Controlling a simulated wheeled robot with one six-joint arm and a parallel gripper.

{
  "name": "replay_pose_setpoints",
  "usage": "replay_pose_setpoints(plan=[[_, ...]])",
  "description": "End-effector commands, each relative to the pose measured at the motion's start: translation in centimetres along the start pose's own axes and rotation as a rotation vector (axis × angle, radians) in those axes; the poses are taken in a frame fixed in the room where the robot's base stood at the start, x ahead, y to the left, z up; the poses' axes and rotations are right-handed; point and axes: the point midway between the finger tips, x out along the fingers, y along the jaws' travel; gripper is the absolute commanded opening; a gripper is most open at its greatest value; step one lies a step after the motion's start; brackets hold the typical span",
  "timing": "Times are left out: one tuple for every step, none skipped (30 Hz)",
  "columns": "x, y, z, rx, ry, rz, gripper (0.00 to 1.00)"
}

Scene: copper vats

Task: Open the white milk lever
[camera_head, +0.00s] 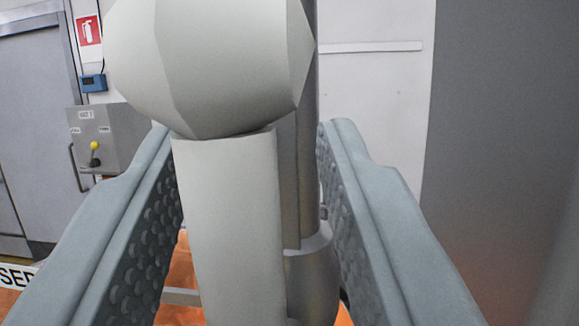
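The white milk lever (230,225) stands large and close in the middle of the view. It has a faceted rounded knob (210,65) on top of a thick, slightly tilted white shaft. My gripper (250,128) is open, with one grey finger on each side of the lever. The shaft is nearer the left finger and overlaps its edge in the picture; I cannot tell whether they touch. A clear gap shows between the shaft and the right finger. The knob rises above the fingertips. The lower end of the lever is cut off by the bottom edge.
A grey metal pipe (308,150) stands upright just behind the lever, between it and the right finger. A large grey surface (500,130) fills the right side. At the back left are a grey control box (110,140), a door (40,110) and a fire-extinguisher sign (88,30).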

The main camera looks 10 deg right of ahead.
Motion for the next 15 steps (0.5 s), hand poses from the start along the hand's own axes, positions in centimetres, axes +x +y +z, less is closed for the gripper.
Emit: replay_pose_setpoints(plan=[[0.0,0.0,0.0,0.0,0.0,0.0,0.37],[0.0,0.0,0.0,0.0,0.0,0.0,0.37],[0.0,0.0,0.0,0.0,0.0,0.0,0.37],[0.0,0.0,0.0,0.0,0.001,0.0,0.37],[0.0,0.0,0.0,0.0,0.001,0.0,0.37],[0.0,0.0,-0.1,0.0,0.001,0.0,0.37],[0.0,0.0,-0.1,0.0,0.001,0.0,0.37],[0.0,0.0,-0.1,0.0,0.001,0.0,0.37],[-0.1,0.0,-0.1,0.0,0.001,0.0,0.37],[-0.1,0.0,-0.1,0.0,0.001,0.0,0.37],[-0.2,0.0,-0.1,0.0,0.001,-0.001,0.37],[-0.4,0.0,-0.1,-0.001,0.001,-0.001,0.37],[-0.7,0.0,-0.1,-0.001,0.001,-0.001,0.37],[-0.9,0.0,-0.1,-0.001,0.001,-0.001,0.37],[-1.4,0.0,-0.1,-0.001,0.001,-0.001,0.37]])
